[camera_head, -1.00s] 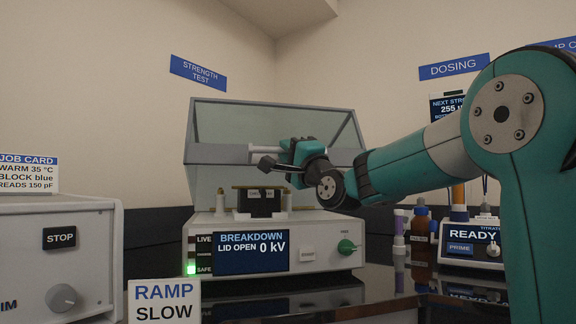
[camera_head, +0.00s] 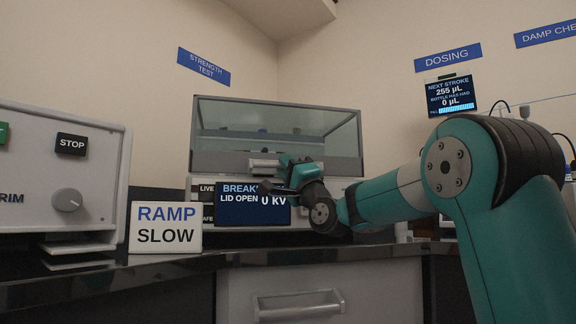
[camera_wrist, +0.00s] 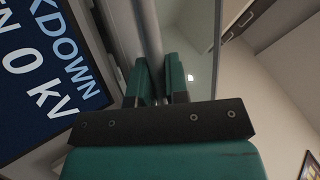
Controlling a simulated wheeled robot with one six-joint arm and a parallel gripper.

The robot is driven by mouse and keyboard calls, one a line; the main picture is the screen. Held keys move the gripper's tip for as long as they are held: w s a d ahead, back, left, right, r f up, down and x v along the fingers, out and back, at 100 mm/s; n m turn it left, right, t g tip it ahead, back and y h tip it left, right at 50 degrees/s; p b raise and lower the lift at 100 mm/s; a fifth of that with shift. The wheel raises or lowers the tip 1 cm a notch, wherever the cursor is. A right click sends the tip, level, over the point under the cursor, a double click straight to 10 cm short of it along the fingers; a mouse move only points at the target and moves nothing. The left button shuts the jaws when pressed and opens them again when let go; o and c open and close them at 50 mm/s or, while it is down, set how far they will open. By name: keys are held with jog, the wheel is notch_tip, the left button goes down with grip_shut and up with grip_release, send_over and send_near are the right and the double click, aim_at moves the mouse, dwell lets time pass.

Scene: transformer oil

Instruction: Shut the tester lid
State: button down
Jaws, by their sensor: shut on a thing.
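The tester (camera_head: 338,186) stands on the bench, with its screen (camera_head: 236,204) partly hidden by my gripper. The screen reads "LID OPEN 0 kV". The clear tester lid (camera_head: 335,135) sits low over the tester as a glass box; I cannot tell whether its lower edge touches the body. My gripper (camera_head: 284,172) is at the lid's front, shut on the pale lid handle (camera_head: 262,163). In the wrist view, the handle bar (camera_wrist: 151,32) runs between the gripper's two teal fingers (camera_wrist: 158,82), beside the lid glass (camera_wrist: 202,30).
A "RAMP SLOW" sign (camera_head: 166,227) stands on the bench left of the tester. A grey machine with a STOP button (camera_head: 71,144) is at far left. A drawer handle (camera_head: 300,305) sticks out below the bench edge. A dosing screen (camera_head: 451,96) is at right.

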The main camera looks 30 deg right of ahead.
jog(key=c, duration=1.4)
grip_release()
jog(key=b+v, duration=0.7)
jog(key=v, duration=0.9)
jog(key=shift+f, duration=0.2)
jog(key=shift+s+f, duration=0.25)
jog(key=shift+s, duration=0.3)
